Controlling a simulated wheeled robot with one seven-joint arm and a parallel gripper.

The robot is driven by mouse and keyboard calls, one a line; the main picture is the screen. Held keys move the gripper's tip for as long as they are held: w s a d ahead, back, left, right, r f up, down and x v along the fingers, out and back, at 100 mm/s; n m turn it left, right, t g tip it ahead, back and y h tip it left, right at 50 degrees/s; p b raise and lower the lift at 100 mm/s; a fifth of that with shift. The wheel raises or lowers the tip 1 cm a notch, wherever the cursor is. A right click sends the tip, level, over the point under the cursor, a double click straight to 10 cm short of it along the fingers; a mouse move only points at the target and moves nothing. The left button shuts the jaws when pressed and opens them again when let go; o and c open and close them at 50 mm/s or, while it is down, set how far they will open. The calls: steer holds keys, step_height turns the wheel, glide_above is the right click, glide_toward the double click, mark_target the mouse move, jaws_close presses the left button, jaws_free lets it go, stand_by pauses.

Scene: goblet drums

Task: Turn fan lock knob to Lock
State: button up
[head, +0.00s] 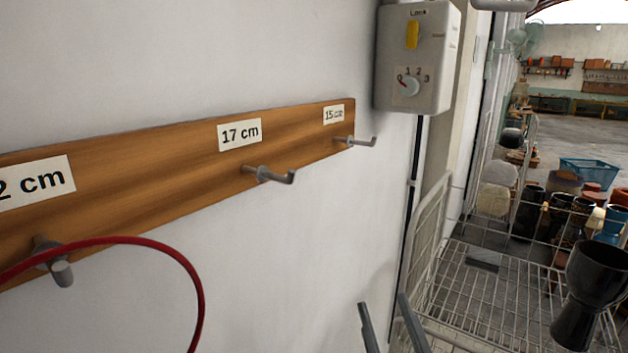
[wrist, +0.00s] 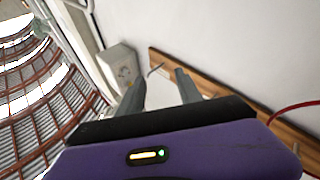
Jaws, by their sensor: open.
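The fan control box (head: 416,55) is a pale box on the wall at the upper right of the head view. It carries a yellow knob (head: 412,35) standing upright under a label that seems to read "Lock". Below it is a white dial (head: 408,86) marked 0 to 3, its red pointer near 0. In the wrist view the box (wrist: 121,66) is beyond the left finger, its markings too small to read. My gripper (head: 389,318) is at the bottom of the head view, below the box and apart from it. In the wrist view my gripper (wrist: 158,88) is open and empty.
A wooden rail (head: 180,165) with hooks and size labels runs along the wall; a red hoop (head: 190,270) hangs at its left. A white wire rack (head: 480,290) stands below the box at right. A black goblet drum (head: 585,290) is at the lower right.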

steer(key=s+d+f+m+g+h, duration=0.1)
steer(key=s+d+f+g, duration=0.1)
steer(key=s+f, duration=0.4)
steer(key=s+d+f+m+g+h, duration=0.1)
steer(key=s+d+f, duration=0.3)
steer(key=s, duration=1.3)
steer(key=s+d+f+m+g+h, duration=0.1)
steer(key=s+d+f+g, duration=0.3)
steer(key=s+f, duration=0.5)
steer(key=shift+s+m+h, duration=0.4)
steer(key=shift+s+m, duration=0.3)
steer(key=shift+s, duration=0.5)
steer(key=shift+r, duration=0.1)
